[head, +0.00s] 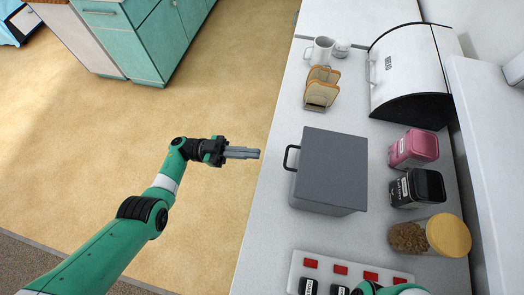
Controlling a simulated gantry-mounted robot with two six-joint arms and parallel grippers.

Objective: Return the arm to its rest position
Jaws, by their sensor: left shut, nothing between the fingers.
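My left arm reaches in from the lower left of the head view, over the tan floor. Its gripper (241,153) is shut and empty, with the fingers pointing right. It is beside the counter's left edge and apart from the grey box (333,168), whose black handle faces it. A small green part of my right arm shows at the bottom edge, near the white panel with red switches. The right gripper's fingers cannot be seen.
The white counter (275,215) holds toast slices in a rack (321,92), a white mug (319,51), a bread bin (402,75), a pink canister (413,149), a black canister (416,188), a yellow-lidded jar (447,235) and a switch panel (297,268). Floor around my left arm is clear.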

